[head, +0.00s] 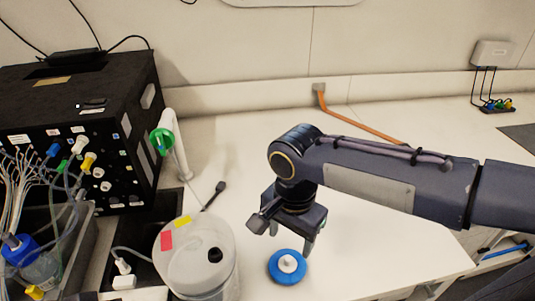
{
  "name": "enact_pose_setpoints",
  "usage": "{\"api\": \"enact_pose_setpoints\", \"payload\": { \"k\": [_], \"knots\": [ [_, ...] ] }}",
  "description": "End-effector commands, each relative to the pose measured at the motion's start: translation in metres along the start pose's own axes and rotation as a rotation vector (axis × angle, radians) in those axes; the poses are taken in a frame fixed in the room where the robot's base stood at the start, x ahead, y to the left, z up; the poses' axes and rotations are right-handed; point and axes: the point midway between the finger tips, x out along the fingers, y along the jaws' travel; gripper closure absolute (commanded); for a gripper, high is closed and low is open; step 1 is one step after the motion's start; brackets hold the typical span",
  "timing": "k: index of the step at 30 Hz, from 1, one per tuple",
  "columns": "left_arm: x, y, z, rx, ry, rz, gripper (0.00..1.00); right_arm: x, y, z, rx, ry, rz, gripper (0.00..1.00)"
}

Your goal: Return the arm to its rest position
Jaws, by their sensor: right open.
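My right arm (385,178) reaches in from the right edge across the white bench. Its gripper (282,240) points down and is open, with nothing seen between the fingers. A blue round cap with a white centre (287,266) lies on the bench just below and in front of the gripper; the fingers look apart from it, though the exact gap is hard to tell. My left gripper is not in view.
A translucent container (196,262) with a dark opening stands left of the gripper. A black box (75,130) with tubes and coloured connectors fills the left. A white stand with a green ring (172,145) is behind. An orange strap (358,122) lies at the back. The bench centre is clear.

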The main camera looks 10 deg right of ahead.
Motion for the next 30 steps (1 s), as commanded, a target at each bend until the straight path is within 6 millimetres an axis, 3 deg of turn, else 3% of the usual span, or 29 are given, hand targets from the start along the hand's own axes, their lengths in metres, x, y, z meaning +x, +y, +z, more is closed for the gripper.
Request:
{"api": "enact_pose_setpoints", "payload": {
  "k": [5, 11, 15, 18, 23, 30],
  "knots": [
    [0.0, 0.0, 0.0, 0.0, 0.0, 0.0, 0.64, -0.001, 0.013, -0.006, -0.03, -0.017, -0.031, 0.39],
    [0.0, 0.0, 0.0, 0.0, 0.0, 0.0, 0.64, 0.0, 0.075, -0.02, -0.225, -0.036, -0.229, 0.39],
    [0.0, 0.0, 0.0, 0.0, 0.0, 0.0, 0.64, 0.009, 0.116, -0.018, -0.393, 0.049, -0.392, 0.39],
    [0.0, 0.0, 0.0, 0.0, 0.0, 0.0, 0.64, 0.017, 0.134, -0.013, -0.491, 0.142, -0.47, 0.39],
    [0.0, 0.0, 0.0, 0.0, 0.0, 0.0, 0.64, 0.025, 0.148, -0.007, -0.59, 0.261, -0.523, 0.39],
    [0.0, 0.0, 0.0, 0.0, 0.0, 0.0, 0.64, 0.028, 0.151, -0.006, -0.626, 0.299, -0.532, 0.39]
  ]
}}
